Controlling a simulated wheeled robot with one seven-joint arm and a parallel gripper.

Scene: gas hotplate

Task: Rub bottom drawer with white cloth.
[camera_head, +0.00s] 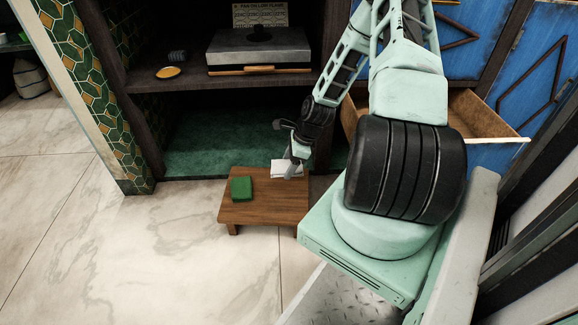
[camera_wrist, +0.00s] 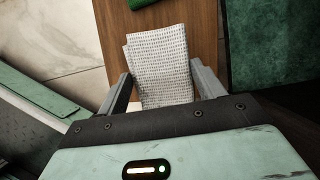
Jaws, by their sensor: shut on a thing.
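The white cloth (camera_head: 284,167) is at the back right of the low wooden table (camera_head: 262,206). In the wrist view the folded, textured cloth (camera_wrist: 160,62) lies between the two fingers of my gripper (camera_wrist: 161,70). My gripper (camera_head: 295,168) is shut on it, pointing down at the table top; I cannot tell whether the cloth still touches the wood. An open wooden drawer (camera_head: 480,122) juts out under the blue cabinet fronts at the right. My arm hides its left part, and I cannot tell whether it is the bottom one.
A green block-like thing (camera_head: 242,189) lies on the table left of the cloth. A dark shelf with a hotplate (camera_head: 258,50) and a yellow dish (camera_head: 167,73) stands behind. Marble floor (camera_head: 120,250) is clear at the left.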

